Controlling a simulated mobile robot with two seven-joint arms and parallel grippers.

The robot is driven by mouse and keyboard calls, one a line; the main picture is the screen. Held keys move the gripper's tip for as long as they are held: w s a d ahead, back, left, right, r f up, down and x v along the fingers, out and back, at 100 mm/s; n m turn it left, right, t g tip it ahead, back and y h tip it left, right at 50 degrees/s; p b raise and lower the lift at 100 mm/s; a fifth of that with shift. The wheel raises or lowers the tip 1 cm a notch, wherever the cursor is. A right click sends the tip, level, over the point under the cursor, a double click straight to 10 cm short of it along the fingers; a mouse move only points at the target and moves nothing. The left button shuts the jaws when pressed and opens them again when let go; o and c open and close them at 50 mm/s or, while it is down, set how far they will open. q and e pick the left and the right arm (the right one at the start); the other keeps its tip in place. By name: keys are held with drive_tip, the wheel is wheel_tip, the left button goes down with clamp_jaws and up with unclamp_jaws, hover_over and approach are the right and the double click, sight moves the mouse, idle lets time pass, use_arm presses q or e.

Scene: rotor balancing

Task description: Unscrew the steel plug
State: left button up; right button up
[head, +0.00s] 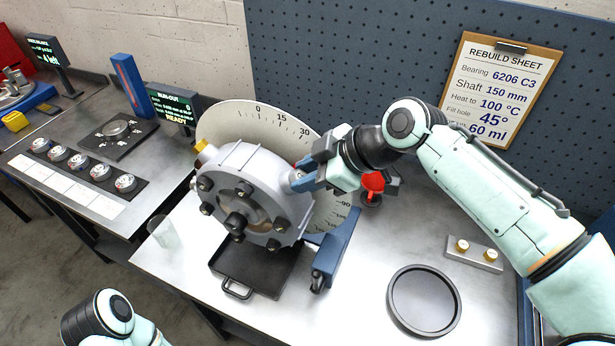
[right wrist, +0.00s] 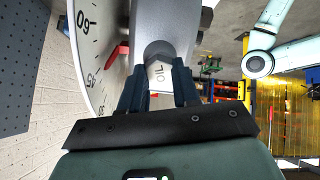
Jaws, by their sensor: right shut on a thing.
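The grey round housing (head: 240,170) stands on its blue stand, in front of a white degree dial (head: 340,207). My right gripper (head: 303,178) is at the housing's upper right side, shut on the steel plug there. In the right wrist view the two dark fingers (right wrist: 160,88) close around the hexagonal plug (right wrist: 158,50) at the housing's edge. A white label reading OIL (right wrist: 160,75) shows between the fingers. The fingers mostly hide the plug in the head view. A brass fitting (head: 201,148) sits at the housing's upper left. My left gripper is out of view.
A black drain tray (head: 236,289) lies under the housing. A round black dish (head: 424,301) and a block with two brass pieces (head: 475,254) lie on the right. A clear cup (head: 165,234) stands at the left edge.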

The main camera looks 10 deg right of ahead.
use_arm(q)
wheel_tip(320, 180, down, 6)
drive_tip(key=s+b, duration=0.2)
drive_tip(key=b, duration=0.2)
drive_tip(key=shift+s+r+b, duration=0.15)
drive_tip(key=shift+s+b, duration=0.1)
drive_tip(key=shift+b, duration=0.1)
use_arm(e)
drive_tip(key=n, duration=1.4)
drive_tip(key=shift+s+n, duration=0.1)
drive_tip(key=shift+n, duration=0.2)
drive_tip(key=shift+d, duration=0.1)
